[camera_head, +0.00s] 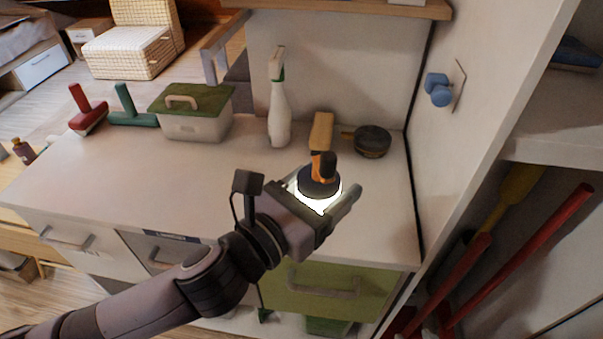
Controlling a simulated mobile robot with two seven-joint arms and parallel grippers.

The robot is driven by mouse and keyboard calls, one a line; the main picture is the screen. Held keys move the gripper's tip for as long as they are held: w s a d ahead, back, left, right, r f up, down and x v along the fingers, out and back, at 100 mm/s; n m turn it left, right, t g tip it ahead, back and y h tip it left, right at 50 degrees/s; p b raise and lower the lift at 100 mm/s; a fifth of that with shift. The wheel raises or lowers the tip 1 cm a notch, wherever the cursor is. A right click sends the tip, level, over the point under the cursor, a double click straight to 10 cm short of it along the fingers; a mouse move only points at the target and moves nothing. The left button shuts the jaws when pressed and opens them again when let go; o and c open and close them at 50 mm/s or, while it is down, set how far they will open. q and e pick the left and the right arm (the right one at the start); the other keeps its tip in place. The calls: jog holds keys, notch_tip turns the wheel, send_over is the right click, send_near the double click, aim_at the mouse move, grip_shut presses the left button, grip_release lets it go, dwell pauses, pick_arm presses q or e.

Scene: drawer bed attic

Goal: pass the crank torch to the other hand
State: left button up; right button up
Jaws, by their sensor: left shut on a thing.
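The crank torch (323,167) is orange and black, with a dark round part and a bright white glow at its lower side. My left gripper (328,194) is shut on it, at the right part of the white counter. The gripper's fingers lie on either side of the glowing part, and the orange-black part stands up above them. I cannot tell how far above the counter the torch is. My right gripper is not in view.
Behind the torch on the counter (110,185) stand a yellowish block (321,131), a dark round pan-like thing (372,141) and a white spray bottle (279,110). A green-lidded box (195,126) and red (88,115) and green (133,113) brushes are left. A white panel bounds the right.

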pick_arm(q)
jog(key=shift+d+f+m+g+h, duration=0.4)
jog(key=shift+d+m+g+h, duration=0.5)
jog(key=shift+m+g, duration=0.4)
jog(key=shift+d+f+m+g+h, duration=0.4)
jog(key=shift+d+m+g+h, duration=0.45)
jog(key=shift+g, duration=0.8)
jog(key=shift+d+f+m+g+h, duration=0.4)
jog(key=shift+d+m+g+h, duration=0.25)
jog(key=shift+m+g+h, duration=0.7)
jog(key=shift+a, duration=0.1)
